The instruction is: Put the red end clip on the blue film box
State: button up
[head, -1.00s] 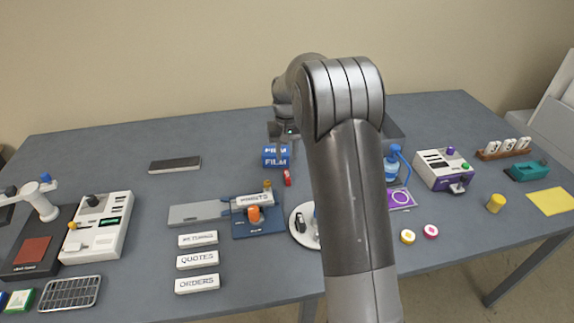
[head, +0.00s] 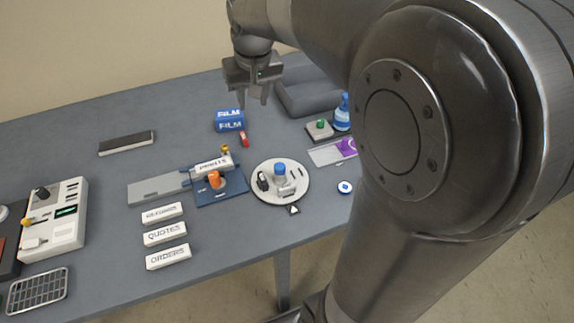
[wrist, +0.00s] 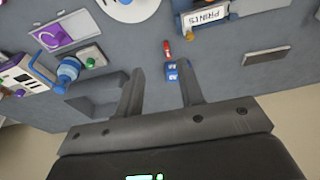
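The blue film box (head: 229,121), marked FILM, sits on the grey table toward the back. The small red end clip (head: 243,139) lies on the table just in front of its right end, apart from the box. My gripper (head: 257,98) points down above the table, behind and to the right of the box, and looks empty. In the wrist view its two fingers stand apart. The film box (wrist: 171,72) shows between and beyond the fingers there, with the red clip (wrist: 166,48) above it in the picture.
A blue press with a PRINTS block (head: 213,163) and a round white tray (head: 281,184) stand in front of the clip. A grey open bin (head: 308,97) is to the right of my gripper. A dark flat bar (head: 127,142) lies left. My arm hides the table's right side.

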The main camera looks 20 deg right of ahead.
jog(key=s+r+t, duration=0.1)
jog(key=s, duration=1)
jog(key=shift+s+r+t, duration=0.2)
jog(key=shift+s+t, duration=0.1)
jog(key=shift+s, duration=0.1)
jog(key=shift+o, duration=0.3)
jog(key=s+f+t, duration=0.1)
jog(key=s+f, duration=0.1)
jog(key=s, duration=0.6)
jog(key=shift+s+f, duration=0.3)
jog(key=shift+o, duration=0.3)
jog(key=shift+s+a+f, duration=0.1)
jog(key=shift+s+f, duration=0.05)
jog(key=shift+s, duration=0.05)
